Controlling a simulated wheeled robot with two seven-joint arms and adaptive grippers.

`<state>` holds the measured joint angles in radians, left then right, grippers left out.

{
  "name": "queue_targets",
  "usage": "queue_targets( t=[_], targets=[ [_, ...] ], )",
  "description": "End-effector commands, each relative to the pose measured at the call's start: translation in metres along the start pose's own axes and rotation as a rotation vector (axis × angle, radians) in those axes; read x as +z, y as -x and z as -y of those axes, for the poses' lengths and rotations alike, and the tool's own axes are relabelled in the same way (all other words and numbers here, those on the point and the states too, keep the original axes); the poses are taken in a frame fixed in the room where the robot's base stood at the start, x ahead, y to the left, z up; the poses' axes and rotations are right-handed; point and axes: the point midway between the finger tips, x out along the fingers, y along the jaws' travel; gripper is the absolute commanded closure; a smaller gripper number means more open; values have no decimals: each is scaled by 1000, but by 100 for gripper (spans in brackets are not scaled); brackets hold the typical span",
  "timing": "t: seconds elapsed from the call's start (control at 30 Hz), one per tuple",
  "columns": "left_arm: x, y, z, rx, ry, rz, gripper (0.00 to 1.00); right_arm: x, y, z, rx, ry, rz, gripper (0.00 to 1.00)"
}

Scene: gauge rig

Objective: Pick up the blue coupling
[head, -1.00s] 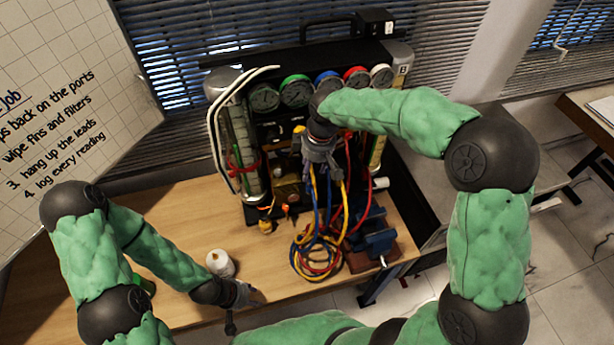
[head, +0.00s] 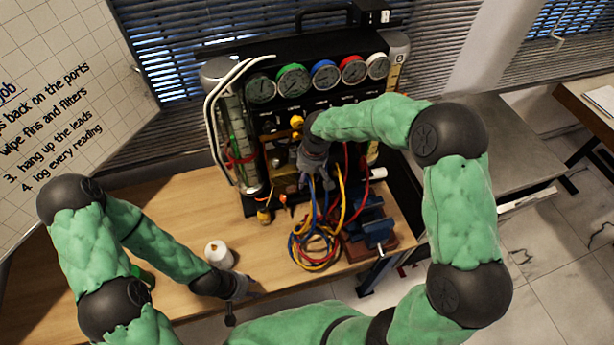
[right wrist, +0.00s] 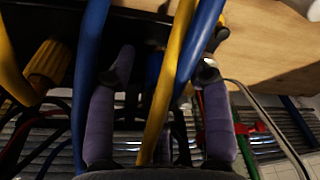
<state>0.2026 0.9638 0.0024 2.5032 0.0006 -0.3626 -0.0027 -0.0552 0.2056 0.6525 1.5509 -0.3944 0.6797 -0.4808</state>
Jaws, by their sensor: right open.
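My right gripper (head: 314,182) is at the front of the gauge rig, among the hanging hoses. In the right wrist view its two purple-grey fingers (right wrist: 166,70) are apart, with a yellow hose and blue hoses passing in front of them. A small blue part (right wrist: 154,68), perhaps the blue coupling, shows between the fingers, partly hidden by the yellow hose. In the head view my right gripper and the hoses hide the coupling. I see nothing held. My left gripper (head: 241,289) is low over the bench's front edge; its jaws are too small to read.
The gauge rig (head: 310,62) stands at the back of the wooden bench (head: 185,215). Coiled hoses (head: 313,250) lie in front of it, beside a blue vise (head: 372,228). A yellow fitting (right wrist: 47,64) is left in the wrist view.

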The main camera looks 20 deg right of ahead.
Motion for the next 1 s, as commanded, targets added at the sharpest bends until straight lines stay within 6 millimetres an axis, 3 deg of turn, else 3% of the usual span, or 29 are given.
queue_targets(
  t=[0.13, 0.17, 0.3, 0.33, 0.77, 1.0],
  targets=[
    [0, 0, 0, 0, 0, 0, 60, 0, 0, 0, 0, 0, 0, 50],
    [0, 0, 0, 0, 0, 0, 60, 0, 0, 0, 0, 0, 0, 55],
    [0, 0, 0, 0, 0, 0, 60, 0, 0, 0, 0, 0, 0, 95],
    [0, 0, 0, 0, 0, 0, 60, 0, 0, 0, 0, 0, 0, 100],
    [0, 0, 0, 0, 0, 0, 60, -1, 4, 0, 1, 0, -1, 100],
    [0, 1, 0, 0, 0, 0, 60, -5, 29, 0, 3, 1, -2, 100]
  ],
)
